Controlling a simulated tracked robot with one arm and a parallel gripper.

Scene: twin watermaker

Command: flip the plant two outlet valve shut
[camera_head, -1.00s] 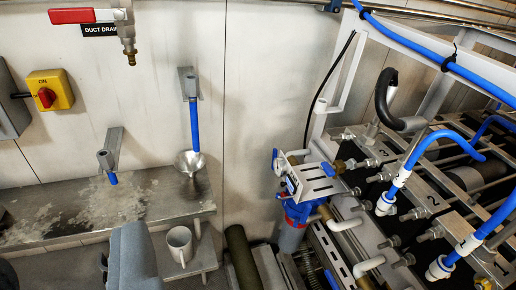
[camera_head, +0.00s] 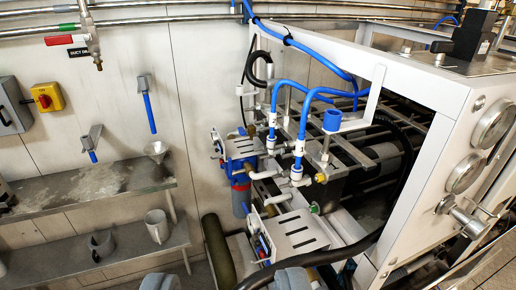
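The twin watermaker is a white frame (camera_head: 405,75) on the right with blue hoses (camera_head: 308,100) running to white fittings over dark cylinders. Two slotted white panels sit on its left side: a far panel (camera_head: 240,148) over a blue housing (camera_head: 241,196), and a near panel (camera_head: 297,233) with small red and blue parts. I cannot make out which fitting is the plant two outlet valve or how its handle stands. Grey rounded parts at the bottom edge may be my gripper (camera_head: 225,281); they are cut off and touch nothing that I can see. Whether they are open is unclear.
A red lever (camera_head: 59,40) marked "DUCT DRAIN" and a yellow switch (camera_head: 47,97) are on the left wall. Shelves hold a grey mug (camera_head: 157,225) and a metal funnel (camera_head: 157,149). Gauges (camera_head: 492,125) face right. A dark hose (camera_head: 330,254) crosses low in front.

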